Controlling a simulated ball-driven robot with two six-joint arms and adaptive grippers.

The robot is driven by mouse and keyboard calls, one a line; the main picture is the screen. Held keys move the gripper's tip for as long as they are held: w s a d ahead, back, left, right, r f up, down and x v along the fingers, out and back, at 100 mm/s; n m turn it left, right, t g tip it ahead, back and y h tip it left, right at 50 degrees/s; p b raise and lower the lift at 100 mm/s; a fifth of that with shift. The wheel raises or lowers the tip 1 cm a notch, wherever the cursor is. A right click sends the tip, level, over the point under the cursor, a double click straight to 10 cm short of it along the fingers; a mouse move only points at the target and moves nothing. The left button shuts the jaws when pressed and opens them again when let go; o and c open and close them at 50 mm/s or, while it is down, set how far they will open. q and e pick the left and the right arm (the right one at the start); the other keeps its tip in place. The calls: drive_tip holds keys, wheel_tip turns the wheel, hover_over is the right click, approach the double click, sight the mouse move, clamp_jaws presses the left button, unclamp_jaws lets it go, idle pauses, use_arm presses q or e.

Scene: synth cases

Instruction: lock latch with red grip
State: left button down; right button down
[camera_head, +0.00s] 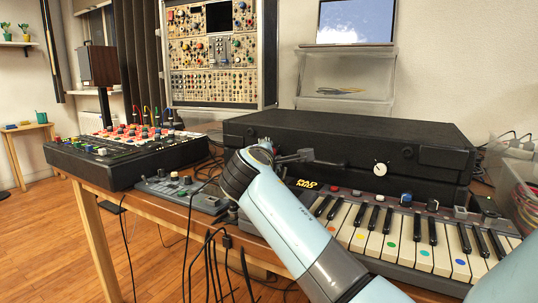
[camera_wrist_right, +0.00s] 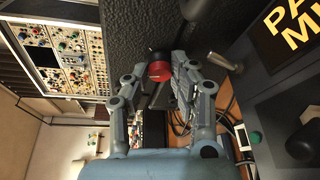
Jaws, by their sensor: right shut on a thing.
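The latch's red grip (camera_wrist_right: 158,70) is a short red cylinder with a dark end, beside the textured wall of the black case (camera_wrist_right: 135,30) in the right wrist view. My right gripper (camera_wrist_right: 160,78) is shut on it, one finger on each side. The rest of the latch is hard to make out. My left gripper is in neither view.
A piano keyboard (camera_head: 421,244) lies before the case. A mixer (camera_head: 125,150) and a small control box (camera_head: 181,192) stand to the left on the wooden table. Cables (camera_head: 215,250) hang at its front edge. A clear bin (camera_head: 515,185) is at the right.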

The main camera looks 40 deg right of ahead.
drive_tip(key=c, duration=1.1)
unclamp_jaws()
drive_tip(key=shift+v, duration=3.8)
